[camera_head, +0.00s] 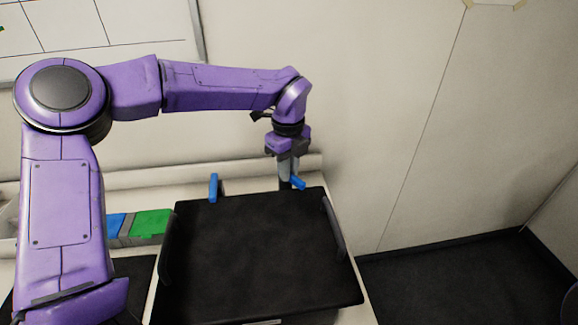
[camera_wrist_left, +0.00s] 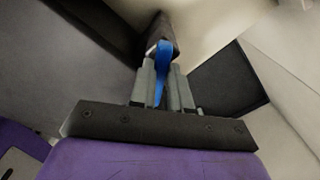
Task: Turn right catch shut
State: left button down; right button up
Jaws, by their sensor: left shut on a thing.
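The right catch (camera_head: 298,183) is a small blue lever at the far right edge of a black box lid (camera_head: 255,255). My left gripper (camera_head: 287,176) points down at it from above. In the left wrist view, the blue catch (camera_wrist_left: 162,52) sits between the two grey fingers of the left gripper (camera_wrist_left: 161,82), which is shut on it. The left catch (camera_head: 213,187), also blue, stands upright at the lid's far left edge. The foot of the right catch is partly hidden by the fingers. My right gripper is not in view.
Dark handles flank the lid on the left (camera_head: 167,245) and right (camera_head: 334,228). Green (camera_head: 151,224) and blue (camera_head: 116,225) blocks lie left of the box. A pale wall (camera_head: 390,110) rises close behind and to the right. Dark floor (camera_head: 455,285) is clear at right.

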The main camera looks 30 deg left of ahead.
pick_arm(q)
jog(key=m, duration=0.3)
jog(key=shift+s+f+p, duration=0.1)
jog(key=shift+s+p, duration=0.2)
jog(key=shift+p, duration=0.1)
jog(key=shift+s+a+f+m+p, duration=0.1)
jog(key=shift+m+p, duration=0.3)
jog(key=shift+m, duration=0.6)
jog(key=shift+s+a+m+p, duration=0.1)
jog(key=shift+m+p, duration=0.3)
jog(key=shift+m, duration=0.6)
jog(key=c, duration=1.1)
grip_release()
jog(key=shift+w, duration=0.1)
jog(key=shift+r, duration=0.2)
notch_tip(320, 180, up, 10)
jog(key=shift+r+b, duration=0.15)
jog(key=shift+b, duration=0.65)
